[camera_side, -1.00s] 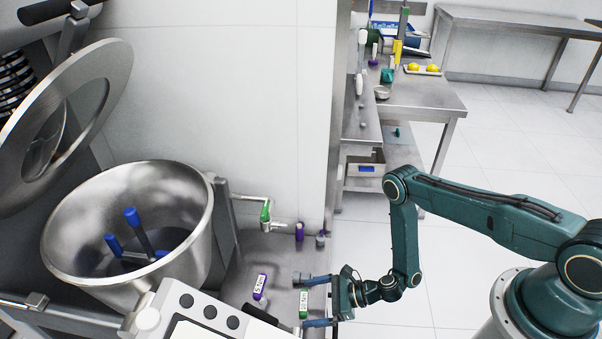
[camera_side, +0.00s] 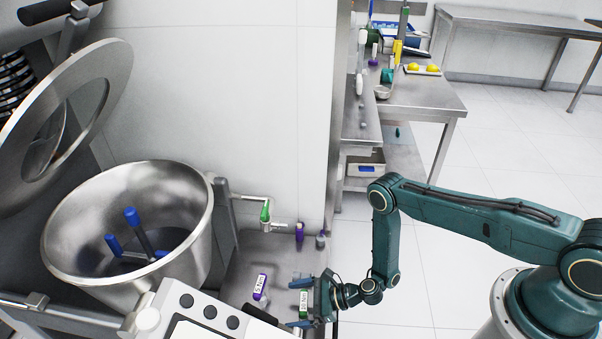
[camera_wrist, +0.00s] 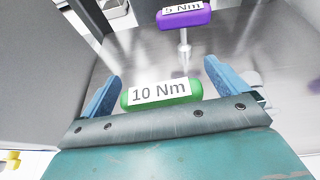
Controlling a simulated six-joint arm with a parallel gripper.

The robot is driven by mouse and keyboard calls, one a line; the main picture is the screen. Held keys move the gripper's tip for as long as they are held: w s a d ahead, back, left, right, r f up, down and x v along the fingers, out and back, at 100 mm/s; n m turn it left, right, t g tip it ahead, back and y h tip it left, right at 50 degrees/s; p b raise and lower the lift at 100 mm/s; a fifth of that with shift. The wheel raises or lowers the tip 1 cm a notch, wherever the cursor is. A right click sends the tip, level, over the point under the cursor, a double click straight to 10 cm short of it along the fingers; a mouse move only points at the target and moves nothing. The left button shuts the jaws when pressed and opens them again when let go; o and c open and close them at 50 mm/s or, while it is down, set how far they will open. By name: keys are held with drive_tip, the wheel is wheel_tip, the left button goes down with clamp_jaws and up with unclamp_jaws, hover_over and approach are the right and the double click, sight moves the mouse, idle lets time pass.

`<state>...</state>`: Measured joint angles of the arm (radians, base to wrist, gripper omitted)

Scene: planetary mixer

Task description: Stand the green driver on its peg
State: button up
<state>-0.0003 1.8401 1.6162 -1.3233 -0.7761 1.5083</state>
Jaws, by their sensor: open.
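The green driver (camera_side: 303,304) lies on the steel surface, its handle labelled 10 Nm. In the wrist view the green handle (camera_wrist: 163,90) sits between the blue fingers, close to the palm. My gripper (camera_side: 290,304) is open, with one finger on each side of the handle; contact cannot be told. It also shows in the wrist view (camera_wrist: 161,68). A purple driver (camera_side: 259,287) marked 5 Nm lies to the left; its handle also shows in the wrist view (camera_wrist: 183,15), with a metal shaft below it. Which peg belongs to the green driver cannot be told.
A steel bowl (camera_side: 70,235) with blue-ended bars inside stands at left. A control panel (camera_side: 190,312) is in front. A green-handled tap (camera_side: 265,212), an upright purple item (camera_side: 299,231) and a small grey item (camera_side: 320,241) are near the wall.

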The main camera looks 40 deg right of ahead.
drive_tip(key=c, duration=1.1)
drive_tip(key=shift+r, duration=0.15)
wheel_tip(320, 180, up, 20)
idle(0.4)
idle(0.6)
